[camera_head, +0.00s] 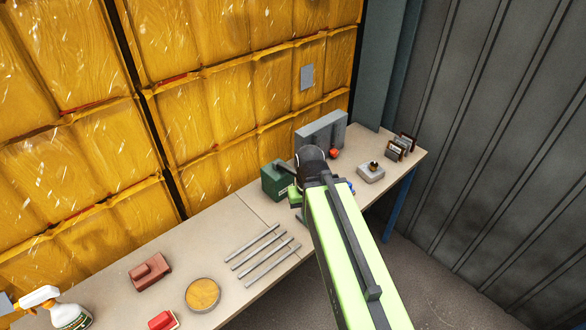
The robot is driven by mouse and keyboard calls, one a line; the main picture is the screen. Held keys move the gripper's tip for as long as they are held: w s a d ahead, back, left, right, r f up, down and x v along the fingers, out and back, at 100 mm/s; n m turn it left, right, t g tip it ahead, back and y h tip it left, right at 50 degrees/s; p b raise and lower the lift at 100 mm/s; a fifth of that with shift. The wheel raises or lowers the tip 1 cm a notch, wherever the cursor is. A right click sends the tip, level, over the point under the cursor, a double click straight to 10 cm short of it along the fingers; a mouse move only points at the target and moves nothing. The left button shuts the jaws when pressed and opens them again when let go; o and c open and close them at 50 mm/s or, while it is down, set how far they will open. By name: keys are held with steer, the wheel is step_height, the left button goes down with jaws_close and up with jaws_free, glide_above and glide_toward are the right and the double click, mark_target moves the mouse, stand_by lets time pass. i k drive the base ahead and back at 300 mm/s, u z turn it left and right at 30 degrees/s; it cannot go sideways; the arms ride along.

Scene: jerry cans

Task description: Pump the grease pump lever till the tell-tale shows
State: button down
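A dark green box-shaped body (274,182) stands on the bench, left of my arm's end. It may be the grease pump, but I cannot be sure. A grey block (322,132) stands behind my arm, with a small red round part (334,154) at its front; I cannot tell whether that is the tell-tale. No pump lever can be made out. My gripper (295,196) is at the far end of my light green arm, close to the green body. Its fingers are hidden or too small to read, so contact and opening cannot be seen.
The bench (222,224) runs along a yellow wrapped wall. A grey block with a knob (371,172) and small upright plates (400,146) stand right.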

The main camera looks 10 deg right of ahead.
mark_target(293, 172)
steer(key=u, duration=3.05)
steer(key=k, duration=0.75)
steer(key=z, duration=1)
steer(key=i, duration=1.05)
steer(key=u, duration=0.05)
